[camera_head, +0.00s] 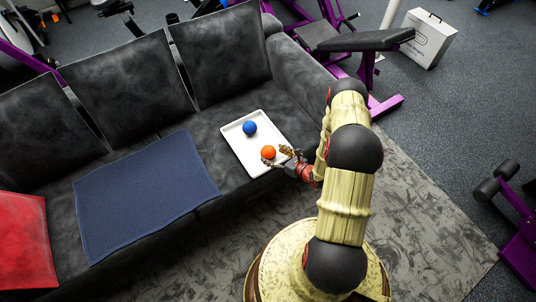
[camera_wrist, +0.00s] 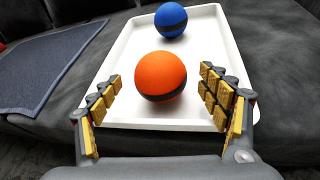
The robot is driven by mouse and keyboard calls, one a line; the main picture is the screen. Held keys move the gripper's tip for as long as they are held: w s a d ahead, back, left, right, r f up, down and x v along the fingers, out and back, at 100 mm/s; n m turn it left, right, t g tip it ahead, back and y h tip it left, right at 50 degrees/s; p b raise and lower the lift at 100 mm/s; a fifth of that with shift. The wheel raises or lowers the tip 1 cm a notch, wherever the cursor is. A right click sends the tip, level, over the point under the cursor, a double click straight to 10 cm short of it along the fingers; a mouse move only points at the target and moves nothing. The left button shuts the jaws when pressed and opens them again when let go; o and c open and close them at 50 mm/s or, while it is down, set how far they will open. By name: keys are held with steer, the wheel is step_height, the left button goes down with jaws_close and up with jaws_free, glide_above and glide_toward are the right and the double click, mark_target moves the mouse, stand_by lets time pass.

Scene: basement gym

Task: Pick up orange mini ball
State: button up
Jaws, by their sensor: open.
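The orange mini ball (camera_head: 268,152) has a dark band and sits near the front end of a white tray (camera_head: 238,155) on the dark sofa. In the wrist view the orange ball (camera_wrist: 160,76) lies ahead, between the lines of my open fingers. My gripper (camera_head: 277,158) reaches in from the right at the tray's near edge. In the wrist view its yellow-padded fingers (camera_wrist: 160,92) are spread wide, one on each side of the ball, with gaps between them and it. Nothing is held.
A blue mini ball (camera_head: 250,128) sits behind the orange one on the same tray; it also shows in the wrist view (camera_wrist: 171,19). A blue cloth (camera_head: 145,190) lies left of the tray. A red cushion (camera_head: 25,240) is at far left. Sofa backrests (camera_head: 220,50) rise behind.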

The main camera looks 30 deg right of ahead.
mark_target(269, 152)
steer(key=b+x, duration=0.1)
steer(key=x, duration=0.2)
steer(key=shift+w+f, duration=0.25)
steer(key=shift+w, duration=0.05)
steer(key=shift+r, duration=0.1)
steer(key=shift+c, duration=1.1)
steer(key=c, duration=0.9)
